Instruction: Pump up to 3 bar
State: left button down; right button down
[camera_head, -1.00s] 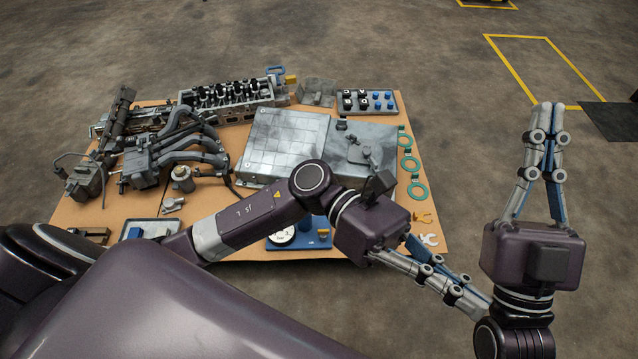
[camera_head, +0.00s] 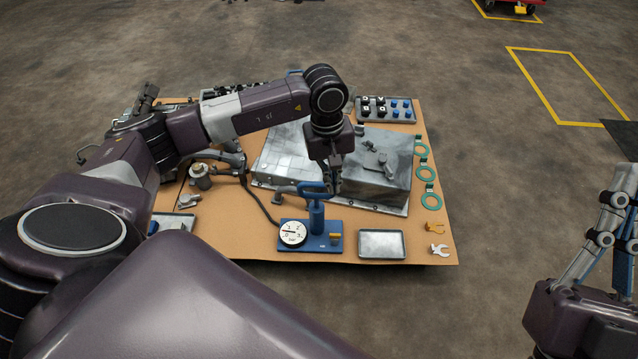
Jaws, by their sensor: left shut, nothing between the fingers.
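The blue hand pump (camera_head: 317,222) stands on its blue base near the front edge of the brown work surface. My right gripper (camera_head: 622,205) is at the right edge, partly cut off, away from the pump.
A large grey metal cover (camera_head: 290,150) lies behind the pump. Green rings (camera_head: 431,200) line the right edge. A dark hose runs to the pump from the left.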

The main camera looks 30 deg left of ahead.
pick_arm(q)
jog(key=w+a+r+y, duration=0.1)
jog(key=w+a+y, duration=0.1)
jog(key=a, duration=0.4)
jog(key=shift+r, duration=0.25)
pick_arm(e)
jog(key=shift+s+d, duration=0.2)
jog(key=shift+d, duration=0.1)
jog(key=shift+s+r, duration=0.1)
